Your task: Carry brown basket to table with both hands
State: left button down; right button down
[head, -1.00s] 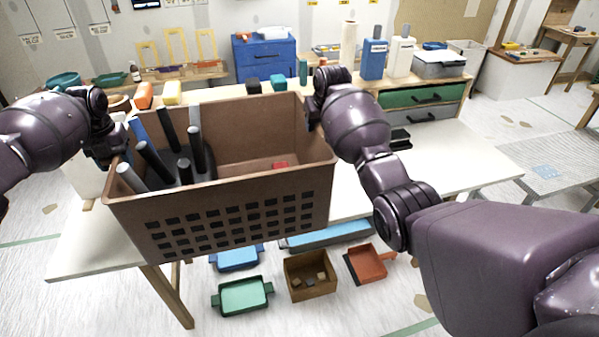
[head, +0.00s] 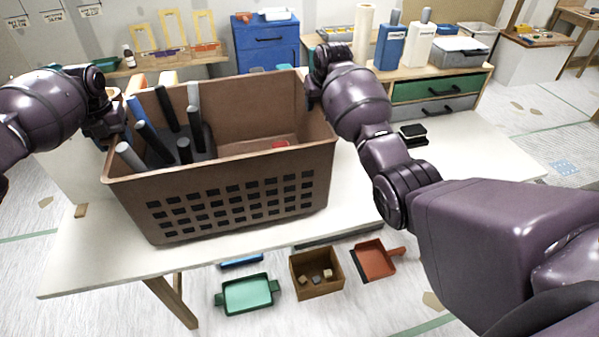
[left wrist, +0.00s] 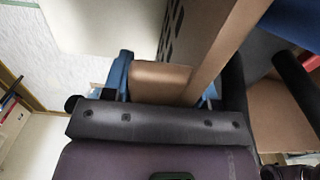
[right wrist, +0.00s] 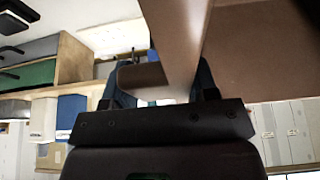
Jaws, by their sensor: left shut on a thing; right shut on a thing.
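The brown basket (head: 240,207) is in the middle of the head view, over the white table (head: 100,262). I cannot tell whether its bottom touches the tabletop. Several dark and blue-handled tools and a small red thing lie inside it. My left gripper (head: 122,132) is shut on the basket's left side; the left wrist view shows the brown rim (left wrist: 160,80) between its fingers. My right gripper (head: 312,92) is shut on the basket's right side; the right wrist view shows the rim (right wrist: 165,75) between its fingers. In the head view the fingertips are mostly hidden.
A blue cabinet (head: 265,45), blue and white bottles, and a drawer unit (head: 440,88) stand behind. A black item (head: 413,131) lies on the table right of the basket. A green tray (head: 247,294), a brown box (head: 316,275) and a red dustpan (head: 375,260) lie below on the floor.

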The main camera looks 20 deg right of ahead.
pick_arm(q)
jog(key=shift+w+a+r, duration=0.1)
jog(key=shift+w+r, duration=0.05)
jog(key=shift+w, duration=0.15)
pick_arm(e)
jog(key=shift+w+d+r, duration=0.1)
jog(key=shift+w+r, duration=0.05)
jog(key=shift+w, duration=0.1)
pick_arm(q)
jog(key=shift+s, duration=0.15)
pick_arm(e)
jog(key=shift+s, duration=0.1)
